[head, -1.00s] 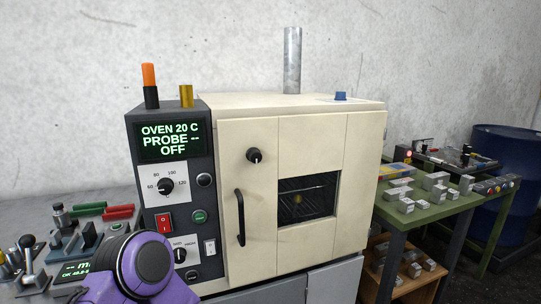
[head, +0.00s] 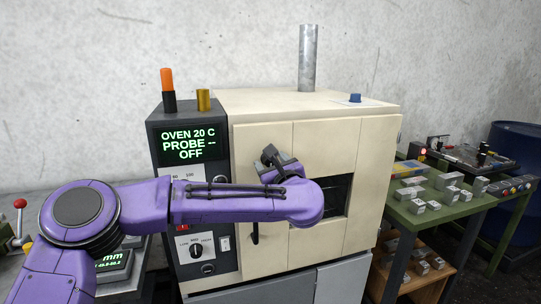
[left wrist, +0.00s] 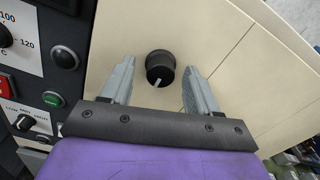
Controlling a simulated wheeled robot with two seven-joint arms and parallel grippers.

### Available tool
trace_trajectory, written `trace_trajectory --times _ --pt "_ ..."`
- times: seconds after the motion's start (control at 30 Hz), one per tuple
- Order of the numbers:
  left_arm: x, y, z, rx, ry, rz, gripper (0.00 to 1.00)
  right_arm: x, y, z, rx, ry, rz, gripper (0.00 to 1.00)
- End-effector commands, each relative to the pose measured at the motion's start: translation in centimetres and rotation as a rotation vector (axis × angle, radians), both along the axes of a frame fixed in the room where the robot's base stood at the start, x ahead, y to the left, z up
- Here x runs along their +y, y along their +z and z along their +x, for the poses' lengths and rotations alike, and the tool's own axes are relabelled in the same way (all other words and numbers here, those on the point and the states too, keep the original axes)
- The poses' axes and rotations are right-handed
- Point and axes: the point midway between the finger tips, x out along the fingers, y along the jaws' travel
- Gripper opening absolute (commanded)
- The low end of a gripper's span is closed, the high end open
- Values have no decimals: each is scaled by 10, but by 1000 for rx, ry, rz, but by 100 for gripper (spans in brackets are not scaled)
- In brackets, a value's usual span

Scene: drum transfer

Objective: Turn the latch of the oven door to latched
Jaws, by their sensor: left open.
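The oven door (head: 320,150) is cream and looks closed, with a dark window and a black bar handle (head: 255,232) partly hidden by my left arm. The latch (left wrist: 160,68) is a round black knob with a pale pointer mark, pointing down and slightly left in the left wrist view. In the head view my left gripper hides it. My left gripper (left wrist: 158,88) is open, its two grey fingers one on each side of the knob in the picture; I cannot tell whether they touch it. It also shows in the head view (head: 272,160). My right gripper is out of view.
The dark control panel (head: 188,143) reads OVEN 20 C, PROBE --, OFF. A metal flue (head: 308,60) rises from the oven top. A green table (head: 440,210) with metal blocks stands at right, before a blue drum (head: 515,180).

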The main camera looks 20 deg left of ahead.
Motion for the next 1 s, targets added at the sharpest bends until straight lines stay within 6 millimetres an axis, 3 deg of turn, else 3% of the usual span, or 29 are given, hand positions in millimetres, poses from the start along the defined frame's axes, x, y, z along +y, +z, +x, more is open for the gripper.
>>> trace_trajectory --times 0.13,0.37,0.57,1.0 --pt "7 0 10 2 1 0 60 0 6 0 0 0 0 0" --pt "8 -1 11 1 -1 2 60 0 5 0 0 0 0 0" --pt "8 -1 11 1 -1 3 4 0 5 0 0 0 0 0" --pt "7 -2 11 46 -1 69 4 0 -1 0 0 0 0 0"
